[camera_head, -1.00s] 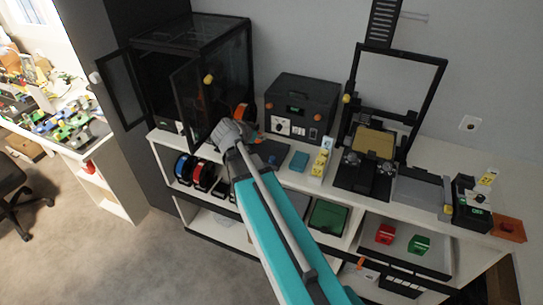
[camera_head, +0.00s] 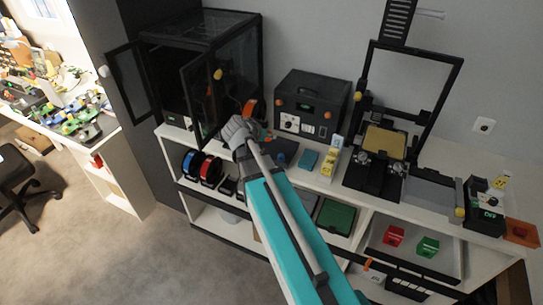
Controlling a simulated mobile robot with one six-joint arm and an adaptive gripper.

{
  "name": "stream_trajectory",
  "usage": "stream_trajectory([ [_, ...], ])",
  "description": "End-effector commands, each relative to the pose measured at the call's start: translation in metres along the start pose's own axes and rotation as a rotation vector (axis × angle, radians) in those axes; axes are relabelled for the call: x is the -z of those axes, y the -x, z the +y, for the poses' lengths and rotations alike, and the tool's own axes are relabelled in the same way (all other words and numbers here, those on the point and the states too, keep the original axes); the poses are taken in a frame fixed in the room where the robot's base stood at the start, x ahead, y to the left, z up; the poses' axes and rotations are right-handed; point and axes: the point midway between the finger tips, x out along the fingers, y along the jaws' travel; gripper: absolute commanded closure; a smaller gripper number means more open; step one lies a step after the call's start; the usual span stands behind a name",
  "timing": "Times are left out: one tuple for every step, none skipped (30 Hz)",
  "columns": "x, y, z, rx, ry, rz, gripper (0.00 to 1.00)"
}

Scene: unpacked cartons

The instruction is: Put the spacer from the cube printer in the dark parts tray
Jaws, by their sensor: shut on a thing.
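The cube printer (camera_head: 207,28) is the black enclosed box at the back left of the white bench, its glass doors swung open. My gripper (camera_head: 238,128) is in front of the printer's right side, at the open door's edge, above the bench front. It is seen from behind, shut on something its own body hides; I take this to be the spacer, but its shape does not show. A dark, shallow tray (camera_head: 286,149) lies on the bench just right of my gripper and seems to be the dark parts tray. Its inside is hard to make out.
A teal block (camera_head: 307,160) and a yellow-and-white holder (camera_head: 330,158) stand right of the tray. A black control box (camera_head: 308,103) is behind. An open-frame printer (camera_head: 385,140) stands further right. The printer's open door (camera_head: 194,100) is close to my gripper.

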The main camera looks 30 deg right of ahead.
Motion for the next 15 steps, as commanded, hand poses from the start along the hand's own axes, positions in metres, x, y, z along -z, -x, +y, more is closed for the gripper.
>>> stream_trajectory([
  [-0.011,-0.005,-0.006,0.001,0.002,0.0,0.84],
  [-0.014,-0.005,-0.009,0.002,0.003,0.0,0.84],
  [-0.02,-0.006,-0.014,0.002,0.003,0.0,0.84],
  [-0.024,-0.006,-0.017,0.003,0.003,0.0,0.84],
  [-0.028,-0.007,-0.019,0.002,0.003,0.0,0.84],
  [-0.032,-0.008,-0.023,0.002,0.002,0.0,0.84],
  [-0.036,-0.008,-0.026,0.002,0.003,0.0,0.84],
  [-0.039,-0.008,-0.028,0.002,0.003,0.0,0.84],
  [-0.043,-0.008,-0.031,0.002,0.003,0.0,0.84],
  [-0.045,-0.008,-0.033,0.002,0.003,-0.001,0.84],
  [-0.047,-0.008,-0.034,0.002,0.003,-0.001,0.84],
  [-0.049,-0.007,-0.036,0.002,0.003,0.0,0.84],
  [-0.05,-0.007,-0.037,0.002,0.002,0.0,0.84],
  [-0.05,-0.007,-0.037,0.002,0.002,-0.001,0.84],
  [-0.051,-0.006,-0.038,0.002,0.002,-0.001,0.84],
])
